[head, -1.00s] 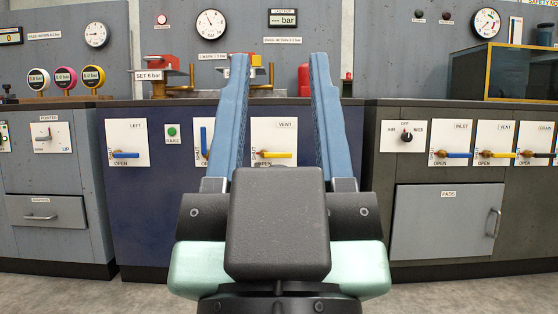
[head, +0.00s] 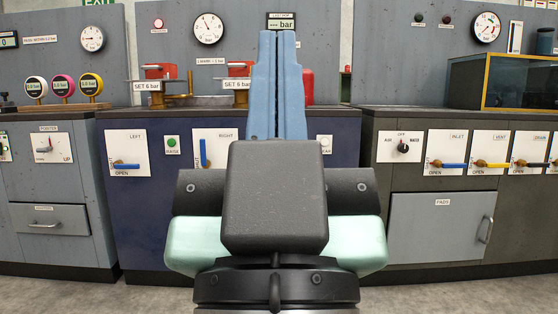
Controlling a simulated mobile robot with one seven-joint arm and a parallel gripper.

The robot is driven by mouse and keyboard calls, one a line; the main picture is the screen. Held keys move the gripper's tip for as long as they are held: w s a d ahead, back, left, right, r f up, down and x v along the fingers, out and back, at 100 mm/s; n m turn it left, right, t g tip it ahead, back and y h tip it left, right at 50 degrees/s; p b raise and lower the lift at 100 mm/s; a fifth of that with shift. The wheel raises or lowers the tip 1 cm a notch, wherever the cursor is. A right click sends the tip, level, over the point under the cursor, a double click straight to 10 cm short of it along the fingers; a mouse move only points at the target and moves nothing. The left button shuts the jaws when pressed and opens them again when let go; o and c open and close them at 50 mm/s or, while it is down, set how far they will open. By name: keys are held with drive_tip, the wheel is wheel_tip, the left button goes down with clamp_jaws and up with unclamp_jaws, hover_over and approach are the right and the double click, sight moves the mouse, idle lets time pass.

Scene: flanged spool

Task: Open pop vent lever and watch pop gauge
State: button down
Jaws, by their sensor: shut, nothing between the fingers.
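My gripper (head: 278,38) is shut and empty, its two blue fingers side by side and pointing up and away over the blue cabinet (head: 140,235). The yellow vent lever of this cabinet is hidden behind the fingers and wrist. On the panel above, the round white bar gauge (head: 208,28) is clear, left of the fingertips; its needle points to the upper left, its value too small to read. A small display (head: 281,22) labelled something like "last pop" shows dashes and "bar", partly covered by the fingertips.
On the blue cabinet, the left lever (head: 126,166) lies level and the right lever (head: 203,153) stands upright. Red-topped devices (head: 160,72) with "SET 6 bar" tags stand above. The right cabinet has inlet (head: 449,165) and another vent lever (head: 492,164). Floor shows in front.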

wheel_tip(320, 180, up, 22)
drive_tip(key=p, duration=1.9)
